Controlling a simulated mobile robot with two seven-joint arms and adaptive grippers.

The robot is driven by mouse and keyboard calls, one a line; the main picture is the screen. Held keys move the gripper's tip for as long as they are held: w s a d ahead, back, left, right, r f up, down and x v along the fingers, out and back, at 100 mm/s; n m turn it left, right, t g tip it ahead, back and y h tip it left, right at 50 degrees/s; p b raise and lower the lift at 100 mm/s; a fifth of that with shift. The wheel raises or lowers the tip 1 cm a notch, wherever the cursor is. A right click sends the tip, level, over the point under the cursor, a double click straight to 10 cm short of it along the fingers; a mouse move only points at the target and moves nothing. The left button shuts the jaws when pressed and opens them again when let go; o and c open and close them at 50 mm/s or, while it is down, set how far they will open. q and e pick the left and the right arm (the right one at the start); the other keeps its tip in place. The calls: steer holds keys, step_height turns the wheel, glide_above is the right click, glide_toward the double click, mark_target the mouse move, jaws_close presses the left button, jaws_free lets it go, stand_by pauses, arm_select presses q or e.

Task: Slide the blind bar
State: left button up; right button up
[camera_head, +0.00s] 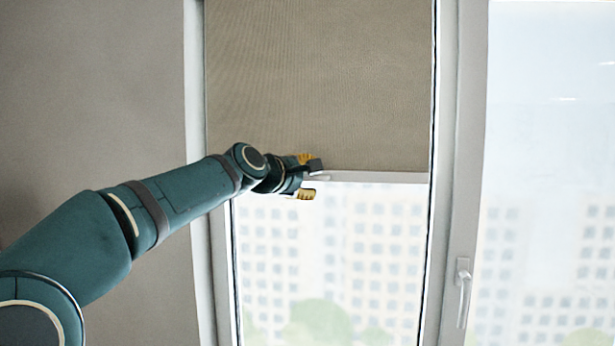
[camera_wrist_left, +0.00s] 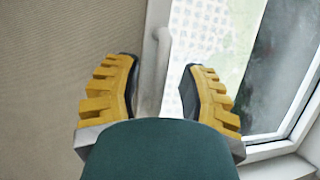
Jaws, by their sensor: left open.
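The brown blind (camera_head: 320,80) hangs over the upper part of the middle window, and its pale blind bar (camera_head: 385,177) runs level along the lower edge. In the left wrist view the bar (camera_wrist_left: 149,75) and a small pale handle (camera_wrist_left: 162,48) on it lie between the fingers. My left gripper (camera_head: 307,177) is at the bar's left part, one yellow finger above the bar and one below. It is open, with gaps between the fingers and the bar in the left wrist view (camera_wrist_left: 160,78). Whether the palm touches the handle is hidden. My right gripper is not in view.
A white window frame (camera_head: 462,120) with a handle (camera_head: 463,290) stands to the right of the blind. A plain grey-brown surface (camera_head: 90,90) fills the left side. The glass (camera_head: 340,250) below the bar is clear of objects.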

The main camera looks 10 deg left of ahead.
arm_select(q)
steer(key=shift+w, duration=0.2)
jaws_close()
steer(key=shift+f, duration=0.1)
